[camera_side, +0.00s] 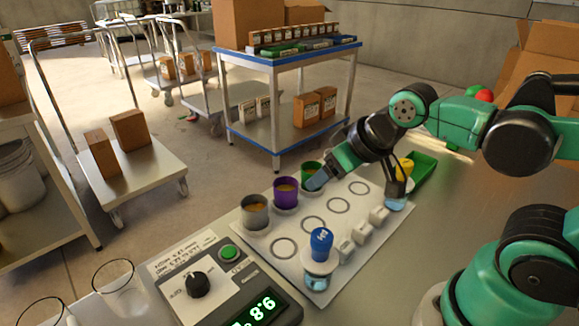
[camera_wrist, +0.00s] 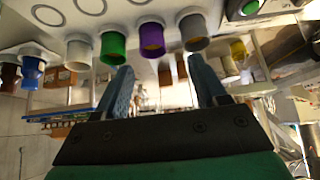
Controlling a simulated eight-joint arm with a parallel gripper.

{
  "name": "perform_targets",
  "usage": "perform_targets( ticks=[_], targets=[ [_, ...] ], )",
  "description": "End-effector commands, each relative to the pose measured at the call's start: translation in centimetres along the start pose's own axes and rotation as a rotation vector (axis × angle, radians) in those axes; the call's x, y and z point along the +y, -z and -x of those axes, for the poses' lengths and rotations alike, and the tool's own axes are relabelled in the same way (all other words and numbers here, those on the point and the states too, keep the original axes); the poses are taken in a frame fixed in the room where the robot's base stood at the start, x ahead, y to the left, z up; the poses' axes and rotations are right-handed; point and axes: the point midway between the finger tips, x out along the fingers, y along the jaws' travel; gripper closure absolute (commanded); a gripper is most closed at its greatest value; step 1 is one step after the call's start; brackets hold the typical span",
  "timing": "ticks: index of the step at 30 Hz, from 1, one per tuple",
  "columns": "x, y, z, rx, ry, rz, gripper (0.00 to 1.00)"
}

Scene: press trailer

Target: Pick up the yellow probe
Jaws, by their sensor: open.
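The yellow probe (camera_side: 406,166) shows in the side view as a yellow top at the right end of the white tray (camera_side: 300,222), partly hidden by my gripper. A glass beaker (camera_side: 397,204) is below it. My gripper (camera_side: 355,186) is open and empty over the tray's far right part. One finger reaches down near the green cup; the other is close in front of the yellow top. I cannot tell whether it touches the probe. In the wrist view the gripper (camera_wrist: 157,70) has its fingers spread with nothing between them.
Grey (camera_side: 255,213), purple (camera_side: 286,193) and green (camera_side: 311,171) cups stand along the tray's far edge. A blue probe (camera_side: 321,242) stands in a beaker at the front. A meter (camera_side: 220,285) is at left. A green bin (camera_side: 425,170) is at right.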

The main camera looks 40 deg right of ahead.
Motion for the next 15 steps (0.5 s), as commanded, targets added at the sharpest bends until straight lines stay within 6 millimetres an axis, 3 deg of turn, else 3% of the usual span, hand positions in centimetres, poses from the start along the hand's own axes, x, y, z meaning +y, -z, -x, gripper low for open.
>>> perform_targets(
  ticks=[1,3,15],
  targets=[
    [0.00,0.00,0.00,0.000,0.000,0.000,0.18],
    [0.00,0.00,0.00,0.000,0.000,0.000,0.00],
    [0.00,0.76,0.99,0.000,0.000,0.000,0.00]
  ],
)
